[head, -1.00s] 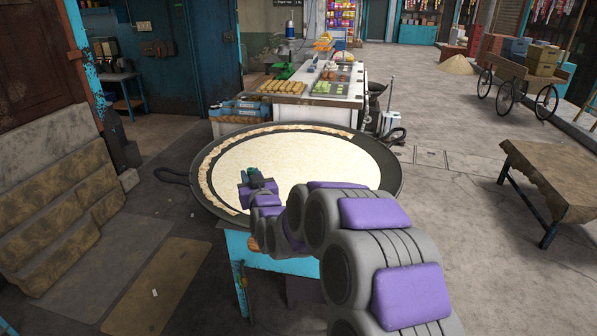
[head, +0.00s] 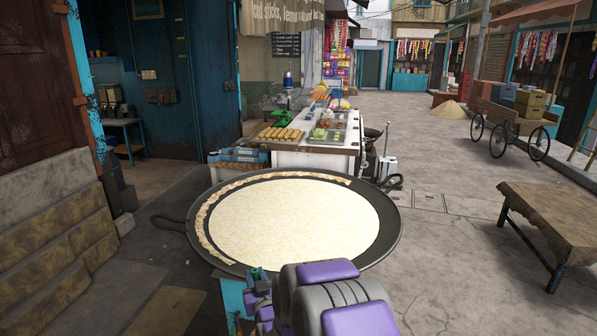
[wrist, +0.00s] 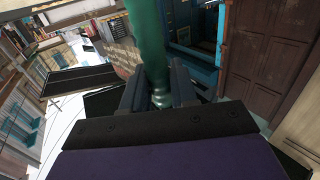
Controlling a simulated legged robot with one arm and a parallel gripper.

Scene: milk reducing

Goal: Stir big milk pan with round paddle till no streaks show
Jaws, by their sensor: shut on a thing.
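The big milk pan (head: 386,232) is a wide, dark, round pan with a side handle at left. It holds pale cream milk (head: 295,220) with a browner strip along its left and back edge. My gripper (head: 258,284) is low at the pan's near edge, left of centre, with my arm in front of it. In the wrist view my gripper (wrist: 160,88) is shut on a green handle (wrist: 148,42), which I take to be the paddle's. The handle's green end (head: 256,272) shows small in the head view. The paddle's round end is not visible.
A blue stand (head: 232,297) shows below the pan's near edge. A white food counter (head: 315,152) stands close behind the pan. A brown-topped table (head: 548,215) is at right, and stone steps (head: 45,240) are at left. The paved floor between pan and table is clear.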

